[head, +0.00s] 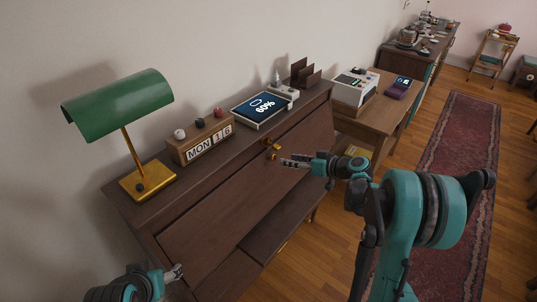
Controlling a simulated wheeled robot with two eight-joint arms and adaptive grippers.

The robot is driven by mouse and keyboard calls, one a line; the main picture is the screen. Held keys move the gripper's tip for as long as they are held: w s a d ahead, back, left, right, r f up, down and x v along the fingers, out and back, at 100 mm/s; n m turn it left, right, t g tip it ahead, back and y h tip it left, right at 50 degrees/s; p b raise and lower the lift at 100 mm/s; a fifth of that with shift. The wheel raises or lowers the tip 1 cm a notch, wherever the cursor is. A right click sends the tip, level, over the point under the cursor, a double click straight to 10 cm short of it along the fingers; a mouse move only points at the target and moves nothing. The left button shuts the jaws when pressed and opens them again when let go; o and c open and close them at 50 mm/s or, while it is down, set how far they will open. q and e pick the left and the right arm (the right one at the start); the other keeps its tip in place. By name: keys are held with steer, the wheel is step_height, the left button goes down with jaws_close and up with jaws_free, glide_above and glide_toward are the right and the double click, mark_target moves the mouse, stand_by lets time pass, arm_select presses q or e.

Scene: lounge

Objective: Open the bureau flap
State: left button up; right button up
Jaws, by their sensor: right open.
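The dark wooden bureau (140,212) stands against the wall. Its broad sloping front flap (222,212) appears closed. A brass knob (273,156) sits near the flap's upper edge, with more brass fittings just above it. My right gripper (285,162) is open and empty, its fingertips close to the right of the knob; I cannot tell whether they touch it. My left gripper (178,272) is low at the left, in front of the bureau's lower left side, and its jaw opening is not clear.
On the bureau top stand a green lamp (118,105), a calendar block (202,143), a tablet (262,106) and a brown letter rack (304,73). To the right, a wooden table (368,125) holds a white printer-like box (354,92). A red rug (462,150) lies on open floor.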

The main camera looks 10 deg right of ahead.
mark_target(275, 158)
steer(key=b+x, duration=0.2)
steer(key=x, duration=0.4)
steer(key=shift+w+a+f, duration=0.1)
steer(key=shift+a+f, duration=0.05)
steer(key=shift+a, duration=0.05)
steer(key=shift+w+a+f, duration=0.1)
steer(key=shift+w+a, duration=0.2)
steer(key=shift+w, duration=0.1)
jaws_close()
